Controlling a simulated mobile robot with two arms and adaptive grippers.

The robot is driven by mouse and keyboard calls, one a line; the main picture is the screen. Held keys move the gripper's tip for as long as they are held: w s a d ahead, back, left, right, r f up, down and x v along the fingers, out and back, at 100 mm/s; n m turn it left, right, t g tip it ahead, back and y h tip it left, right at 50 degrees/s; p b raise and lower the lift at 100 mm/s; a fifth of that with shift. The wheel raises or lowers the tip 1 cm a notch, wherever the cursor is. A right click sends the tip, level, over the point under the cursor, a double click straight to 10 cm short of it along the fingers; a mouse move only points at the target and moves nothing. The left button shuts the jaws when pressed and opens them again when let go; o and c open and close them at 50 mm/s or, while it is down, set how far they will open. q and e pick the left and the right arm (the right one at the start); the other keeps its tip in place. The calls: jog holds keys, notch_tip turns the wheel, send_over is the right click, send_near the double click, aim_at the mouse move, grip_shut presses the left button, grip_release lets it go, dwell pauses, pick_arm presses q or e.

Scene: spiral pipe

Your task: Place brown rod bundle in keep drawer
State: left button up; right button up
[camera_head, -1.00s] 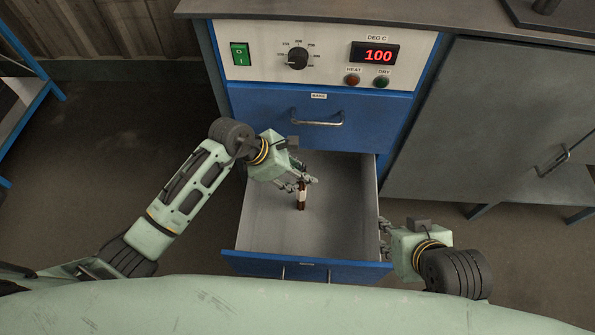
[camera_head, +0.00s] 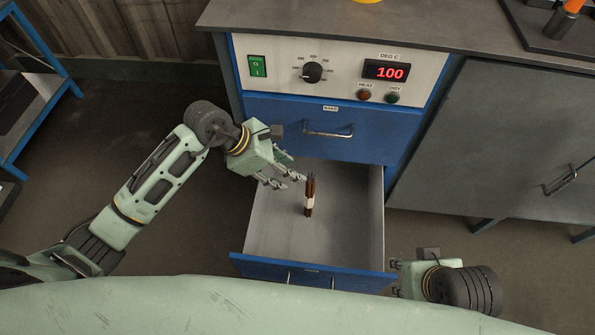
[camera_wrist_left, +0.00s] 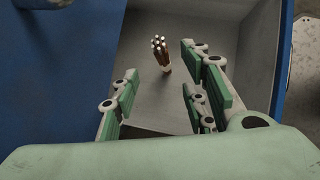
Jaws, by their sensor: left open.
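The brown rod bundle (camera_head: 309,197), with a pale band around it, is inside the open grey drawer (camera_head: 270,215), toward its middle. In the left wrist view the bundle (camera_wrist_left: 162,62) shows its light rod ends toward the camera. It looks roughly upright, but I cannot tell whether its lower end rests on the floor. My left gripper (camera_head: 291,181) is open and empty, just left of the bundle's top, apart from it. The left wrist view shows its fingers (camera_wrist_left: 160,105) spread wide. My right gripper (camera_head: 397,278) is beside the drawer's front right corner; its fingertips are hard to make out.
A shut blue drawer (camera_head: 275,115) with a metal handle is above the open one, under a control panel (camera_head: 285,70) reading 100. A grey cabinet (camera_head: 490,130) stands to the right. The drawer floor around the bundle is clear.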

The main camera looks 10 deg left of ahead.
pick_arm(q)
jog(key=d+r+n+t+h, duration=0.25)
jog(key=d+r+h, duration=0.25)
jog(key=r, duration=0.4)
jog(key=d+r+n+t+h, duration=0.2)
jog(key=d+r+n+h, duration=0.25)
jog(key=r, duration=0.45)
jog(key=w+a+r+n+t+y, duration=0.25)
jog(key=a+r+n+t, duration=0.2)
jog(key=n+t, duration=0.35)
jog(key=w+a+r+n+t+y, duration=0.1)
jog(key=a+r+n+t+y, duration=0.4)
jog(key=n, duration=0.5)
jog(key=s+a+f+n+g+y, duration=0.2)
jog(key=a+f+n+g+y, duration=0.3)
jog(key=a+f+n+y, duration=0.85)
jog(key=s+d+f+n+g+h, duration=0.1)
jog(key=s+f+n+g+h, duration=0.1)
jog(key=s+f+n+g, duration=0.3)
jog(key=s+f+n+g+h, duration=0.3)
jog(key=s+f+n+g, duration=0.2)
jog(key=s+f, duration=0.7)
jog(key=s+g, duration=0.1)
jog(key=s, duration=0.4)
jog(key=shift+s+d, duration=0.15)
jog(key=shift+d, duration=0.25)
